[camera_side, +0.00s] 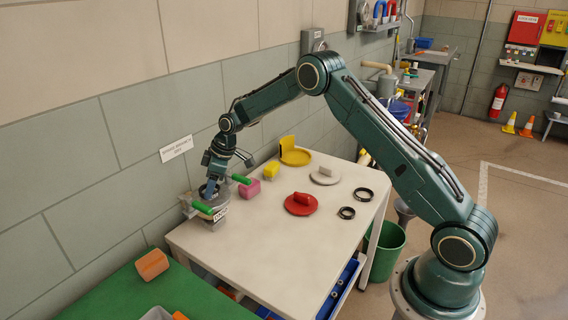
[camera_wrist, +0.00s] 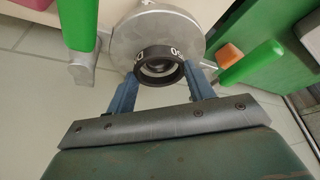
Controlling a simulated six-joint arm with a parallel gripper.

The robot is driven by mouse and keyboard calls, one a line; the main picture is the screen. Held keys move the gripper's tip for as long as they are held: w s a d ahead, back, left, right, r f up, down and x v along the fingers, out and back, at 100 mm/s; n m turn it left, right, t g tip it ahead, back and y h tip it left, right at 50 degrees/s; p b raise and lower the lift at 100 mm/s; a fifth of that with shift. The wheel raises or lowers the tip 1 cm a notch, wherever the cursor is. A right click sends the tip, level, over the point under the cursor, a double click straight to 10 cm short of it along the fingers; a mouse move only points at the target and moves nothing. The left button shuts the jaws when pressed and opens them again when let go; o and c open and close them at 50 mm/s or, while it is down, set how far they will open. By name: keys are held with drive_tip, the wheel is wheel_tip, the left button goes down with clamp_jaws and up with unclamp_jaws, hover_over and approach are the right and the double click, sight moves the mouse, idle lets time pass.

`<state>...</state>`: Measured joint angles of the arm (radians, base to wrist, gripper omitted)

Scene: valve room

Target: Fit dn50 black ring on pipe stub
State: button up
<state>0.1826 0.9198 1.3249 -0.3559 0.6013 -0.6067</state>
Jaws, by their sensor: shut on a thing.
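My gripper (camera_wrist: 162,76) is shut on the dn50 black ring (camera_wrist: 160,52), its two blue fingers on either side. The ring has white lettering, partly readable. It sits in front of the grey metal flange of the pipe stub fixture (camera_wrist: 195,28); I cannot tell whether it is around the stub or just short of it. In the side view my gripper (camera_side: 209,187) points down over the grey fixture (camera_side: 208,222) at the table's left end. The ring is hidden there by my fingers.
Two other black rings (camera_side: 363,194) lie on the white table (camera_side: 270,255). A red lidded disc (camera_side: 301,204), a pale disc (camera_side: 325,176), a yellow piece (camera_side: 295,155) and a pink block (camera_side: 249,189) stand nearby.

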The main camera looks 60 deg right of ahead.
drive_tip(key=shift+f, duration=0.35)
idle(0.9)
idle(0.3)
drive_tip(key=o, duration=1.5)
drive_tip(key=shift+r, duration=0.1)
drive_tip(key=shift+r, duration=3.45)
drive_tip(key=shift+r, duration=0.15)
